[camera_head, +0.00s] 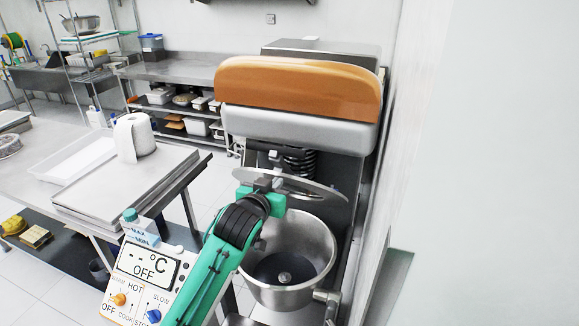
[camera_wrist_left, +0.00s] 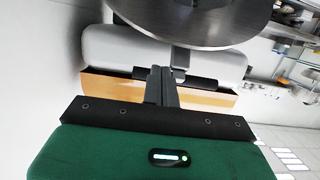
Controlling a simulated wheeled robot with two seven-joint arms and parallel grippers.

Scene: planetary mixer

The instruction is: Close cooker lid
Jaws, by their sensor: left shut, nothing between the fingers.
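The cooker lid (camera_head: 310,192) is a thin metal disc held above the open metal bowl (camera_head: 322,262), under the orange and grey mixer head (camera_head: 300,90). A gap shows between the lid and the bowl's front rim, and the bowl's inside is visible. My left gripper (camera_head: 264,182) is at the lid's near left side and partly covers it. In the left wrist view the lid (camera_wrist_left: 190,22) fills the top, and the left gripper's fingers (camera_wrist_left: 162,84) are closed together, empty, near its edge. I cannot tell whether they touch it. My right gripper is not in view.
A control panel (camera_head: 140,278) with a display and knobs stands left of my arm. A steel table (camera_head: 80,165) with a white tray (camera_head: 75,158) and paper roll (camera_head: 134,137) is at the left. A white wall (camera_head: 480,170) closes off the right side.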

